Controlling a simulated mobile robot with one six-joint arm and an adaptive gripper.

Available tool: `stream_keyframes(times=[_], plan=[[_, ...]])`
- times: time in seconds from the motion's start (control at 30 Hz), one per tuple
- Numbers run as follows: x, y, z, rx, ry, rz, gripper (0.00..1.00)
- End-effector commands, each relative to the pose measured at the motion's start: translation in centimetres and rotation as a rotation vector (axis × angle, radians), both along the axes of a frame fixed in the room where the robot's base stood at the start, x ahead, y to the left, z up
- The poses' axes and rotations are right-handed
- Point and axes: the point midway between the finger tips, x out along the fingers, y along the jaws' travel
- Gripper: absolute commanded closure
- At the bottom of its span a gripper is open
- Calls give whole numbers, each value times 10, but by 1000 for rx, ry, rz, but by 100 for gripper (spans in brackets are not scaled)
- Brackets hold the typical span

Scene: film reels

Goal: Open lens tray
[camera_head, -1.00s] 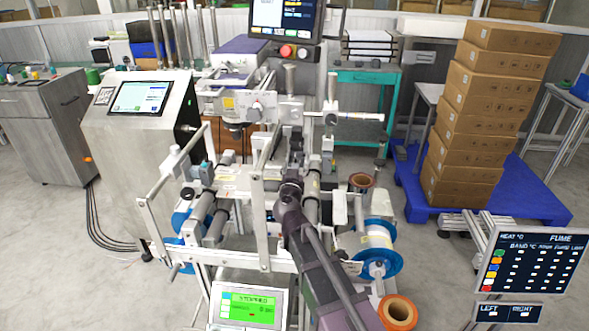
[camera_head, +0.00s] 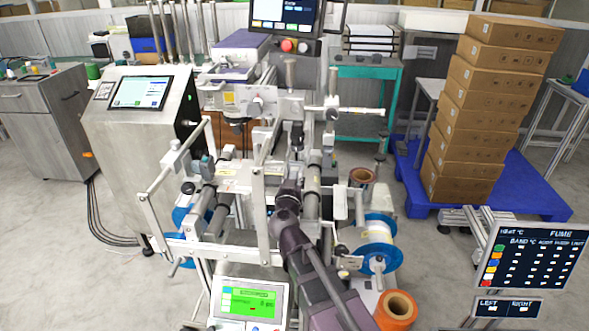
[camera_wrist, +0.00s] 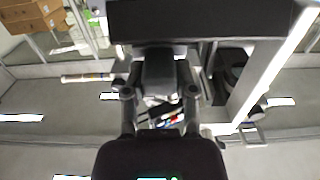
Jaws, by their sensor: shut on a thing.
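My gripper shows in the wrist view (camera_wrist: 159,92), with one finger on each side of a grey block-like part (camera_wrist: 160,72). It is shut on this part, which sits below a wide dark box-like body (camera_wrist: 205,20). I cannot tell for certain whether this is the lens tray or its handle. In the head view my dark arm reaches up from the bottom into the middle of the metal machine (camera_head: 262,215). There my fingertips and what they hold are hidden among rollers and bars.
A steel cabinet with a screen (camera_head: 140,93) stands left of the machine. Blue-flanged reels, one on the right (camera_head: 378,257), and an orange roll (camera_head: 397,308) are close to my arm. Stacked cartons (camera_head: 480,110) stand on a blue pallet (camera_head: 535,190) at right.

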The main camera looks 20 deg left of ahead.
Motion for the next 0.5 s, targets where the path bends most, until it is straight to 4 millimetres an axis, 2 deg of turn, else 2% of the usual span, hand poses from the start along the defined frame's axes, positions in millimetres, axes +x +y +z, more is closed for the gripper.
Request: stream_keyframes(times=[0.3,0.33,0.43,0.5], plan=[[-3,0,0,0,0,0,100],[-3,0,0,0,0,0,58],[-3,0,0,0,0,0,29],[-3,0,0,0,0,0,29]])
